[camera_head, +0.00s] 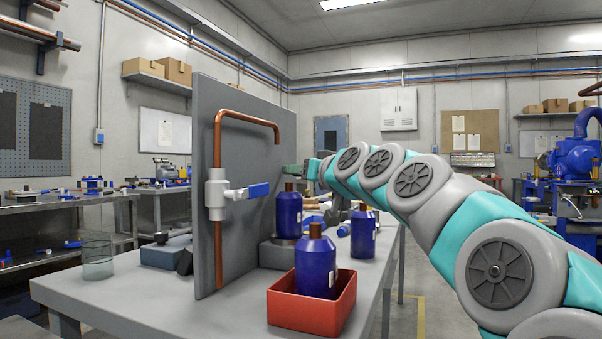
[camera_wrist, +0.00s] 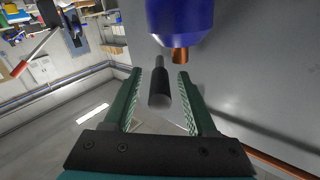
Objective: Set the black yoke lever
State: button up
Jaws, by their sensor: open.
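A black cylindrical grip on a thin grey rod, seemingly the yoke lever (camera_wrist: 160,95), shows in the wrist view between the two green fingers of my gripper (camera_wrist: 160,78). Gaps show on both sides of the grip, so the fingers look apart from it. My gripper is open. In the head view my gripper (camera_head: 292,170) is beside the grey upright panel (camera_head: 245,150), just above a blue bottle. I cannot make out the lever there. Its base and pivot are hidden.
A blue bottle (camera_wrist: 180,22) with a copper-coloured neck is close past the fingertips. On the table, another blue bottle (camera_head: 315,265) stands in a red tray (camera_head: 300,315). The panel carries a copper pipe (camera_head: 217,150) and a blue-handled valve (camera_head: 215,195). A glass beaker (camera_head: 98,258) stands left.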

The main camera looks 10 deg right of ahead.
jog(key=shift+c, duration=0.4)
grip_shut()
dwell(1.0)
